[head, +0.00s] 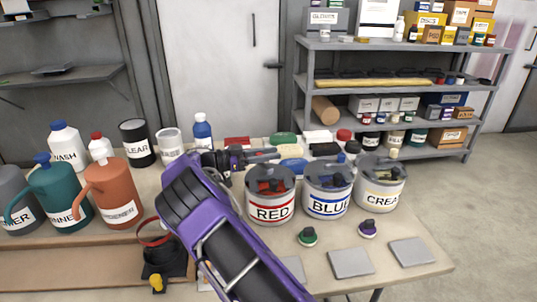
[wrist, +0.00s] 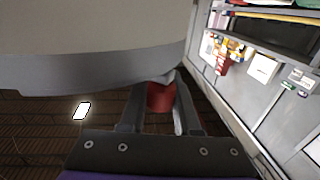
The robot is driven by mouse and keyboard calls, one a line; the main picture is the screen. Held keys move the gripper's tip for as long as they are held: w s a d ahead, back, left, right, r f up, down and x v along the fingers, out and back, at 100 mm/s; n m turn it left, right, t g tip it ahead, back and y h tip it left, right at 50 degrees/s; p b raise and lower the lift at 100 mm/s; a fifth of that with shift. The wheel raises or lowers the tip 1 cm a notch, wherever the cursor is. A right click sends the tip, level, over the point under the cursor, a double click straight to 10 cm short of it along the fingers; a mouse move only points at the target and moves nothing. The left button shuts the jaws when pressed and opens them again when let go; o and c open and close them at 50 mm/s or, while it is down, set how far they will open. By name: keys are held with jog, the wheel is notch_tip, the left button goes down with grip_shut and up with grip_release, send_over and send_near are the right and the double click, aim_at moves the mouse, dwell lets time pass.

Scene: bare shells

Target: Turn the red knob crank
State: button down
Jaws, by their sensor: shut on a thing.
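My gripper (head: 266,156) reaches in from the left, just behind the rim of the can labelled RED (head: 268,213). In the wrist view its two fingers (wrist: 160,95) are closed around a red knob (wrist: 161,98), under a large pale grey rounded body. Red parts (head: 270,186) show at the top of the RED can in the head view. The crank arm itself cannot be made out, and the knob's own link to the can is hidden.
Grey cans labelled BLUE (head: 326,206) and CREAM (head: 380,197) stand right of the RED can. A green knob piece (head: 308,237) and a purple one (head: 367,229) lie in front. Jugs and bottles crowd the left. Grey pads (head: 350,263) lie at the front right.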

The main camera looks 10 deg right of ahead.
jog(key=shift+d+m+g, duration=0.2)
jog(key=shift+m+g, duration=0.3)
jog(key=shift+g, duration=0.3)
jog(key=shift+d+m+g, duration=0.15)
jog(key=shift+m+g, duration=0.35)
jog(key=shift+g, duration=0.3)
jog(key=shift+s, duration=0.1)
jog(key=c, duration=0.6)
grip_release()
jog(key=shift+a, duration=0.2)
